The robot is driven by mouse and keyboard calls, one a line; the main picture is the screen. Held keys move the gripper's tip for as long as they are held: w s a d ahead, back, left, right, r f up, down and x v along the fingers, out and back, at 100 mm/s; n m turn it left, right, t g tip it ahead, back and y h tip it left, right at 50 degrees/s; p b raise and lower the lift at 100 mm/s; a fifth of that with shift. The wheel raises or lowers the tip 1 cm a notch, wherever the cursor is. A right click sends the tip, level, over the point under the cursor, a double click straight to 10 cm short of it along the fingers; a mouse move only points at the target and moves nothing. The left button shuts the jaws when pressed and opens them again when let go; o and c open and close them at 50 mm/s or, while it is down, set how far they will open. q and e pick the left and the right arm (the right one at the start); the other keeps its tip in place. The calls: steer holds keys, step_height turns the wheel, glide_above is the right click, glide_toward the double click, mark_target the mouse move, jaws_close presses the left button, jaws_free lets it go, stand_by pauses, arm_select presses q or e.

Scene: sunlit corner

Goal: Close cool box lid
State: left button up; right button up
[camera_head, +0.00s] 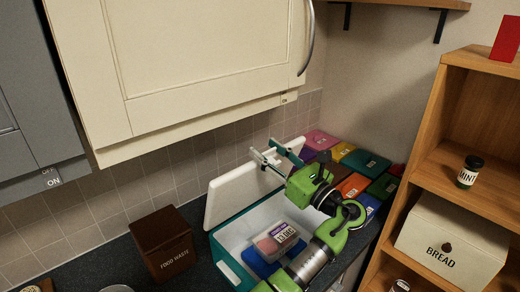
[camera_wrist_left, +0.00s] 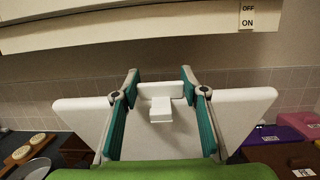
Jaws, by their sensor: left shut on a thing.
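The cool box (camera_head: 238,232) is teal with a white inside and stands on the counter, low in the middle of the head view. Its white lid (camera_head: 232,190) is raised and leans up at the back edge. The lid also fills the middle of the left wrist view (camera_wrist_left: 85,115). My left gripper (camera_head: 265,150) is at the lid's upper edge. In the left wrist view its fingertips (camera_wrist_left: 161,76) are on either side of the lid's white handle (camera_wrist_left: 160,108), shut on it. My right gripper is in neither view.
A labelled food pack (camera_head: 275,239) and a blue item lie in the box. A brown food waste bin (camera_head: 162,243) stands left of it. Colourful boxes (camera_head: 365,162) crowd the right. A cream wall cabinet (camera_head: 200,60) hangs above; a wooden shelf (camera_head: 465,150) stands right.

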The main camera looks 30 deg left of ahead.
arm_select(q)
steer(key=shift+s+d, duration=0.1)
steer(key=shift+d, duration=0.2)
steer(key=o, duration=1.7)
steer(key=shift+c, duration=0.2)
steer(key=v, duration=0.7)
steer(key=shift+d, duration=0.3)
steer(key=shift+s+f, duration=0.1)
